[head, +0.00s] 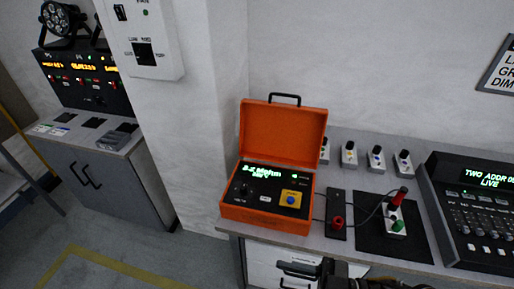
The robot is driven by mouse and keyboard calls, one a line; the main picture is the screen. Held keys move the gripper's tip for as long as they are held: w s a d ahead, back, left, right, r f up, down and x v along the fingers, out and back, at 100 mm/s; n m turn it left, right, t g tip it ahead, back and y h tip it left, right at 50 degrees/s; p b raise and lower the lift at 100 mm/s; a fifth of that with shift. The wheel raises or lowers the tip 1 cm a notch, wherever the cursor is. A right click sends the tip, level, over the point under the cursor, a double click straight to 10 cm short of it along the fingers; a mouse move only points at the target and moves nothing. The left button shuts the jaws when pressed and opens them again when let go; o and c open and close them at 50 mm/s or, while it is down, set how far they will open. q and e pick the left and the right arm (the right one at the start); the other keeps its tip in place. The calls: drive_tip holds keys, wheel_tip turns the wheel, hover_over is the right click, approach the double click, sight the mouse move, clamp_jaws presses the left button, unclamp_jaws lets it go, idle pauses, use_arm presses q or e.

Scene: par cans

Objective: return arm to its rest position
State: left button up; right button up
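My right gripper (298,269) is at the bottom edge of the head view, its dark arm coming in from the lower right. It is in front of the bench's white front, below the orange case, and touches none of the items on the bench top as far as I can see. Its fingers are small and dark, so I cannot tell whether they are open or shut. I see nothing held in it. My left gripper is not in view.
An open orange tester case (232,211) stands on the bench (342,257). Right of it are a black strip with a red plug (337,222), a cabled connector on a dark mat (366,241) and a lighting console (486,228). A grey cabinet (110,187) stands left; floor between is clear.

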drive_tip(key=w+d+f+m+t+h, duration=0.4)
drive_tip(key=w+f+m+t+h, duration=0.15)
drive_tip(key=w+h, duration=0.2)
drive_tip(key=d+f+m+h, duration=0.5)
drive_tip(key=d+f+h, duration=0.2)
drive_tip(key=d+f, duration=0.15)
drive_tip(key=s+d+f+m+g+h, duration=0.3)
drive_tip(key=s+d+f+g, duration=0.35)
drive_tip(key=s, duration=0.25)
wheel_tip(320, 180, down, 26)
drive_tip(key=s+g, duration=0.1)
drive_tip(key=s, duration=0.1)
drive_tip(key=s+d+f+g, duration=0.1)
drive_tip(key=s+d+f, duration=0.1)
drive_tip(key=s+f, duration=1.4)
drive_tip(key=shift+s+d+f, duration=0.15)
drive_tip(key=shift+s+d, duration=0.1)
drive_tip(key=shift+s, duration=0.25)
